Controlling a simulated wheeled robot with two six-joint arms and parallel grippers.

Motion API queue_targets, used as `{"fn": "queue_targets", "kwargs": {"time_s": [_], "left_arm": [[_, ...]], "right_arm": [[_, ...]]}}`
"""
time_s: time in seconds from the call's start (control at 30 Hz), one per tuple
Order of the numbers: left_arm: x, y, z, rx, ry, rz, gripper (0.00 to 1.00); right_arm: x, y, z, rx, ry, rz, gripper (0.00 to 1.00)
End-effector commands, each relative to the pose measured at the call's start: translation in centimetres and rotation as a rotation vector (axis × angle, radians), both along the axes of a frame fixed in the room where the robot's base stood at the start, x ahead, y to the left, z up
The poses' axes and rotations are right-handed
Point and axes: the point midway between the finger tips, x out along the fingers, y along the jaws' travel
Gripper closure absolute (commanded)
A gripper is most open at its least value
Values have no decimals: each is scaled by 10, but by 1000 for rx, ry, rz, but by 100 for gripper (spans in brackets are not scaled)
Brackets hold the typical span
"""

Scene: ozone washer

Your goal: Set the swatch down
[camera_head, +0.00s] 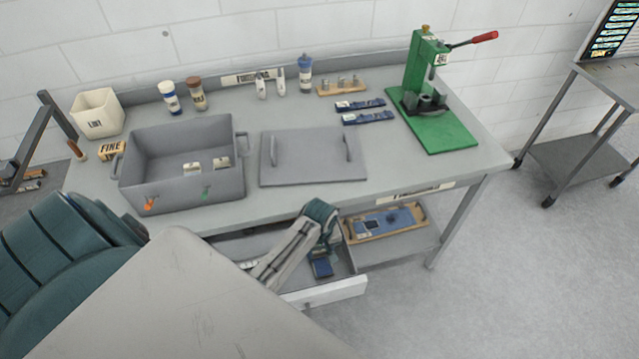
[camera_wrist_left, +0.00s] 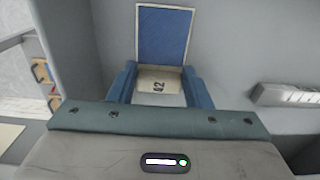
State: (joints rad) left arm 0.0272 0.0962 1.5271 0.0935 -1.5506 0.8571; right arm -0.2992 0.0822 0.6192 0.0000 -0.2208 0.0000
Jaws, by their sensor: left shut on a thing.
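The swatch (camera_wrist_left: 162,34) is a blue square with a pale border and a white tab marked with a number, seemingly 42. My left gripper (camera_wrist_left: 160,76) is shut on that tab, one blue finger on each side. In the head view, my left gripper (camera_head: 322,252) points down at the open drawer under the bench's front edge, with the blue swatch (camera_head: 322,268) below it. I cannot tell whether the swatch touches the drawer floor. My right gripper is not in view.
The open drawer (camera_head: 325,291) has a pale front. A wooden tray (camera_head: 353,238) with blue pieces is on the lower shelf. On the bench are a grey open box (camera_head: 185,140), a flat lid (camera_head: 312,172), two blue strips (camera_head: 368,117) and a green press (camera_head: 440,135).

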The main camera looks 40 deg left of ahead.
Motion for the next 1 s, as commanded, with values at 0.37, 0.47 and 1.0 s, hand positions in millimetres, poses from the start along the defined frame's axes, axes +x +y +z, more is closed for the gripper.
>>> {"fn": "queue_targets", "kwargs": {"time_s": [0.37,0.47,1.0], "left_arm": [[0,0,-5,0,0,0,77],[0,0,-6,-1,-1,-1,42],[1,0,12,0,-4,-1,34]], "right_arm": [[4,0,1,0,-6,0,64],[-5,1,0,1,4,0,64],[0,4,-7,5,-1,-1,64]]}}
